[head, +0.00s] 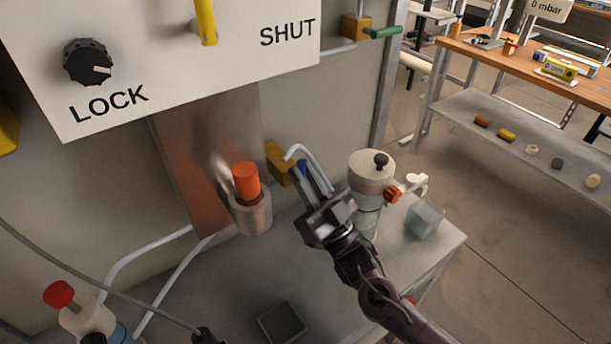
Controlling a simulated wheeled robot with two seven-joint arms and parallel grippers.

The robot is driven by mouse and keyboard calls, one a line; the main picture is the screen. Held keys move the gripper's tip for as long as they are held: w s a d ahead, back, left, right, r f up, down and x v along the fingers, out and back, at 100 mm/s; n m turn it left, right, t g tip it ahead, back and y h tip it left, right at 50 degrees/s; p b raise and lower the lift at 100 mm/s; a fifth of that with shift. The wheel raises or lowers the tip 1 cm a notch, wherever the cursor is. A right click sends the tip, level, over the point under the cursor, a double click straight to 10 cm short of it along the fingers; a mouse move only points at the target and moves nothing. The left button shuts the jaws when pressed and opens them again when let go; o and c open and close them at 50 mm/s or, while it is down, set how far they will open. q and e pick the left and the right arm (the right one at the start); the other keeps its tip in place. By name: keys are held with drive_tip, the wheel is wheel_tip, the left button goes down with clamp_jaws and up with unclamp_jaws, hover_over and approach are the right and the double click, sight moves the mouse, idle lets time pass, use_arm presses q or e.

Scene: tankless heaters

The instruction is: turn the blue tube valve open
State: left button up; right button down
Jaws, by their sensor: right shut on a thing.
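The blue valve handle (302,168) shows as a small blue piece beside a brass-coloured valve body (279,163) on the wall, where a white tube bends over. My right gripper (304,173) reaches up from the lower right and is shut on the blue handle. Its fingers hide most of the handle, so its exact angle is hard to tell.
A metal cup with an orange-red cap (247,183) is just left of the valve. A white canister with a black knob (372,178) stands close to the right, by a clear glass block (426,216). A panel marked LOCK and SHUT (180,50) hangs above.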

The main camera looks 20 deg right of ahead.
drive_tip(key=shift+f, duration=0.25)
drive_tip(key=c, duration=1.4)
unclamp_jaws()
drive_tip(key=shift+r, duration=0.15)
drive_tip(key=b+v, duration=0.2)
drive_tip(key=v, duration=0.6)
